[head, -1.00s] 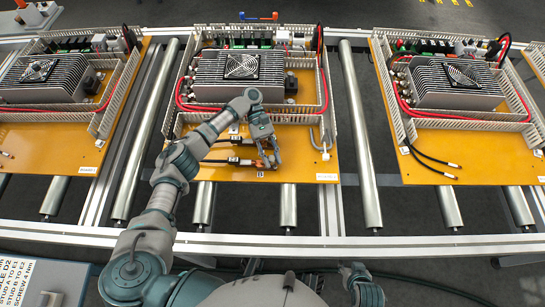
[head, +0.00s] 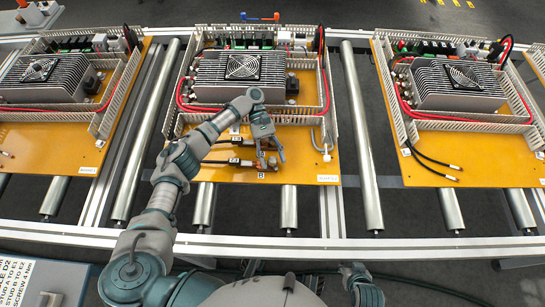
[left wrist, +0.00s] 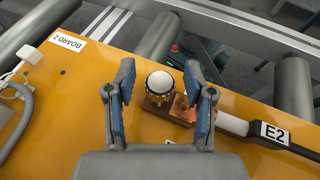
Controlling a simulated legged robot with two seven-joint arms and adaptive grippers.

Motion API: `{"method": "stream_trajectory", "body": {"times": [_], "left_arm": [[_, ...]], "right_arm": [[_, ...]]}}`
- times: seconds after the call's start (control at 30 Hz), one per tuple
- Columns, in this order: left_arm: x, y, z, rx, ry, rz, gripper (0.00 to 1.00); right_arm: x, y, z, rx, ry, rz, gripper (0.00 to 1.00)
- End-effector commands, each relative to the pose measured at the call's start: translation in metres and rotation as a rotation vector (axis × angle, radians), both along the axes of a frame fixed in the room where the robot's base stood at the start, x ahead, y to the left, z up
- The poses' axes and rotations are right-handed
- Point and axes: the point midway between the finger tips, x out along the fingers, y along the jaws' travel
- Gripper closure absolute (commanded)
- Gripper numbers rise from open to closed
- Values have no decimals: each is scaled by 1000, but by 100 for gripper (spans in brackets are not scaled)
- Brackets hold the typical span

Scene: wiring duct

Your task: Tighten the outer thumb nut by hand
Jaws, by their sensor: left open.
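The outer thumb nut (left wrist: 160,83) shows in the left wrist view as a brass knurled ring with a pale round top. It sits on a small dark block near the board's front edge. A copper lug (left wrist: 181,108) of the cable labelled E2 (left wrist: 232,123) lies beside it on the right. My left gripper (left wrist: 160,88) is open, its blue-padded fingers on either side of the nut in the picture, with gaps. In the head view my left gripper (head: 270,155) is over the terminal area (head: 268,168), where the nut is too small to make out.
The orange board (head: 308,168) rests on rollers and carries a finned heatsink with a fan (head: 242,68), framed by grey ducts. A grey hooked cable (head: 318,138) is to the right. The board's front right is mostly clear. Similar boards stand on both sides.

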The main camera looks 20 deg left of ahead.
Motion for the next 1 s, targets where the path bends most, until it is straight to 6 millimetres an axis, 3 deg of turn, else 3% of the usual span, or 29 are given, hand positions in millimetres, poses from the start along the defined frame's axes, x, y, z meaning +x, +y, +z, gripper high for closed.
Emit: {"method": "stream_trajectory", "body": {"times": [0.5,0.7,1.0], "left_arm": [[2,1,86,-1,-3,0,47],[2,1,97,0,0,1,47],[2,1,98,0,-2,1,47]], "right_arm": [[0,0,0,0,-1,1,60],[0,0,0,0,-1,1,60],[0,0,0,-1,0,0,60]]}}
